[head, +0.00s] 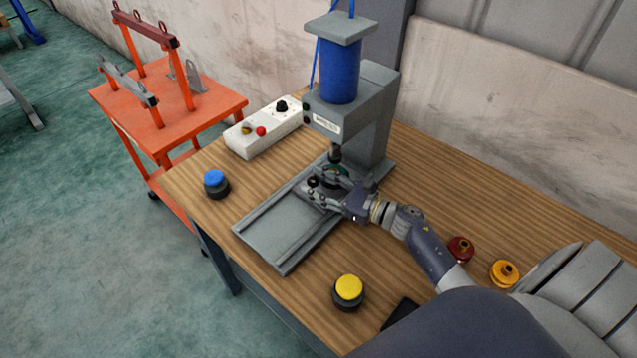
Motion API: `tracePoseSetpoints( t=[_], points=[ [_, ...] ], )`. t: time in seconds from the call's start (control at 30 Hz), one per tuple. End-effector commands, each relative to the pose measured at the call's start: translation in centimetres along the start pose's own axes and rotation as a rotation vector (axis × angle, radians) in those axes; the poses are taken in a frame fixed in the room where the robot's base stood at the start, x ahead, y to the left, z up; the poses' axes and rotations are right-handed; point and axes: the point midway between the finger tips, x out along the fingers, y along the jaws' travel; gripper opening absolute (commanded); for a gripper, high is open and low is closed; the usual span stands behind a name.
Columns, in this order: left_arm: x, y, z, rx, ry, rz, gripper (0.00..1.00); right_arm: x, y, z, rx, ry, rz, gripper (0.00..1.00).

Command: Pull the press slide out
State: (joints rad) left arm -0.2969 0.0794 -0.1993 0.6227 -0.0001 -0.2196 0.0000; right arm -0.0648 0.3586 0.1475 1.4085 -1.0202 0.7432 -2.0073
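The press (382,95), a grey frame with a blue cylinder, stands at the back of the wooden table. A grey rail bed (283,228) runs from under its ram toward the front left, and its front part is bare. The press slide seems to be at the inner end, under the ram, mostly hidden by my gripper; a green part (342,169) shows there. A small black knob (312,182) shows at the slide's front. My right gripper (311,188) is at this knob, its fingers close around or beside it; whether they grip it is unclear. My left gripper is out of view.
A white control box (265,128) stands left of the press. A blue-topped button (215,184) and a yellow-topped button (348,292) flank the rail bed. Red (460,249) and orange (503,273) round parts lie at right. An orange cart (205,112) stands beyond the table.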

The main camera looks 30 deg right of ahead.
Motion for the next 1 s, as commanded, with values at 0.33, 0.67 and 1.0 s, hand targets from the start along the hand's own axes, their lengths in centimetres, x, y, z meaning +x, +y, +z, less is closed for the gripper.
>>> tracePoseSetpoints(
  t=[0.33, 0.67, 1.0],
  points=[
    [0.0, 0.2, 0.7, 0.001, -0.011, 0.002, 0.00, 0.0, 0.4, 0.0, 0.000, 0.000, 0.002, 0.00],
    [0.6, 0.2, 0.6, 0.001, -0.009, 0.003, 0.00, 1.6, 8.4, 1.4, 0.003, -0.001, 0.006, 0.00],
    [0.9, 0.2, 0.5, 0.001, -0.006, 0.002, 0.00, 2.4, 12.4, 2.4, 0.000, 0.001, 0.000, 0.00]
  ],
)
